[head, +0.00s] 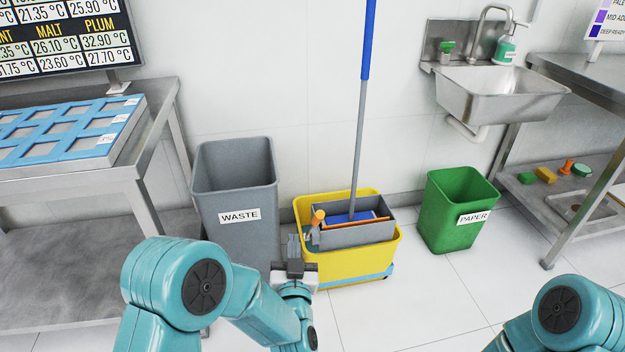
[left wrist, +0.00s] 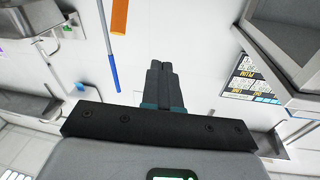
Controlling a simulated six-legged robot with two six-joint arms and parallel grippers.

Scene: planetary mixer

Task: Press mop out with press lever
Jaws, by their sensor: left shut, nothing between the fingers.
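A yellow mop bucket (head: 350,268) stands on the floor by the wall, with a grey press (head: 357,236) in its top. The mop (head: 368,40) stands nearly upright in the press, with a blue and grey handle and blue at its foot. The press lever's orange grip (head: 318,217) sticks up at the press's left end; the grip also shows in the left wrist view (left wrist: 119,17). My left gripper (head: 294,268) is shut and empty at the bucket's front left, apart from the lever; its closed fingers show in the left wrist view (left wrist: 158,72). My right gripper is out of view.
A grey waste bin (head: 235,195) stands close left of the bucket. A green paper bin (head: 458,212) stands to its right. Steel tables flank both sides, and a sink (head: 500,92) hangs on the wall. The floor in front is open.

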